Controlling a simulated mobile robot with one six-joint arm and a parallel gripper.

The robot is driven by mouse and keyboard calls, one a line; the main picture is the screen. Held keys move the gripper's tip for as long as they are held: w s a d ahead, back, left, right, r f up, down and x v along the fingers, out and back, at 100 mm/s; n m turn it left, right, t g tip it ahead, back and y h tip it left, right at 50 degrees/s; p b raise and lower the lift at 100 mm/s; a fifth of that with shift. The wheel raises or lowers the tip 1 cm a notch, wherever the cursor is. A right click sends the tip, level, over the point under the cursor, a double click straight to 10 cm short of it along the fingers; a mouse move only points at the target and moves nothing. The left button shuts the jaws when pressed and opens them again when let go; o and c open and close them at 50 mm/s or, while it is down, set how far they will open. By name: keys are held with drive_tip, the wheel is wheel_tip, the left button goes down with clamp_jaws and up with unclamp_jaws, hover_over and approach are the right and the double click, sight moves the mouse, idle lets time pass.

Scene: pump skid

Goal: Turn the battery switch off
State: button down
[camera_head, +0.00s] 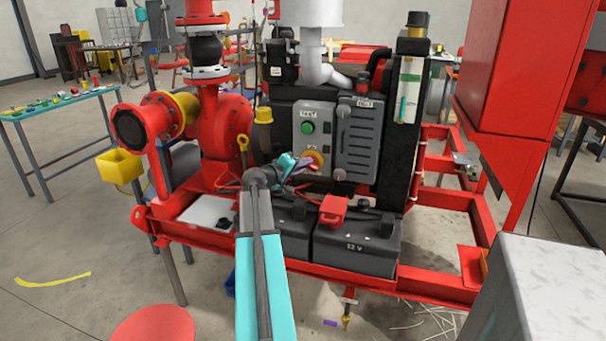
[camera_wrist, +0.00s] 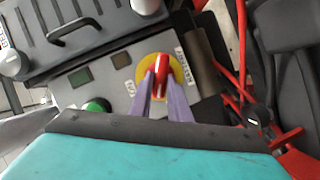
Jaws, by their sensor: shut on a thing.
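The battery switch is a red handle (camera_wrist: 160,66) on a round yellow plate (camera_wrist: 175,72), set in a grey control panel (camera_wrist: 113,92). In the wrist view my gripper (camera_wrist: 160,88) has its two purple fingers shut on the handle, one on each side. The handle's top shows between and beyond the fingertips, in line with them. In the head view my gripper (camera_head: 303,166) reaches the panel's lower part, where the yellow plate (camera_head: 317,157) shows partly behind it. The small labels beside the switch are too unclear to read.
A green button (camera_head: 308,127) sits above the switch on the panel. Black batteries (camera_head: 355,247) with a red terminal cover (camera_head: 333,208) stand below, with red cables nearby. A grey louvred cover (camera_head: 360,140) is to the right. A red pump (camera_head: 230,130) stands to the left.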

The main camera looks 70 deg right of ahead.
drive_tip(key=shift+d+f+n+g+h+b, duration=0.1)
drive_tip(key=shift+n+g+h+b, duration=0.2)
drive_tip(key=shift+n+b, duration=0.55)
drive_tip(key=shift+a+f+n+g+h+b, duration=0.15)
drive_tip(key=shift+n+g+h+b, duration=0.15)
drive_tip(key=shift+n+b, duration=0.5)
drive_tip(key=shift+d+f+n+g+h+b, duration=0.15)
drive_tip(key=shift+n+g+h+b, duration=0.15)
drive_tip(key=shift+n+b, duration=0.55)
drive_tip(key=shift+r, duration=0.15)
drive_tip(key=c, duration=1.7)
unclamp_jaws()
drive_tip(key=shift+s, duration=0.1)
drive_tip(key=shift+o, duration=0.2)
drive_tip(key=shift+f, duration=0.2)
drive_tip(key=v, duration=1.4)
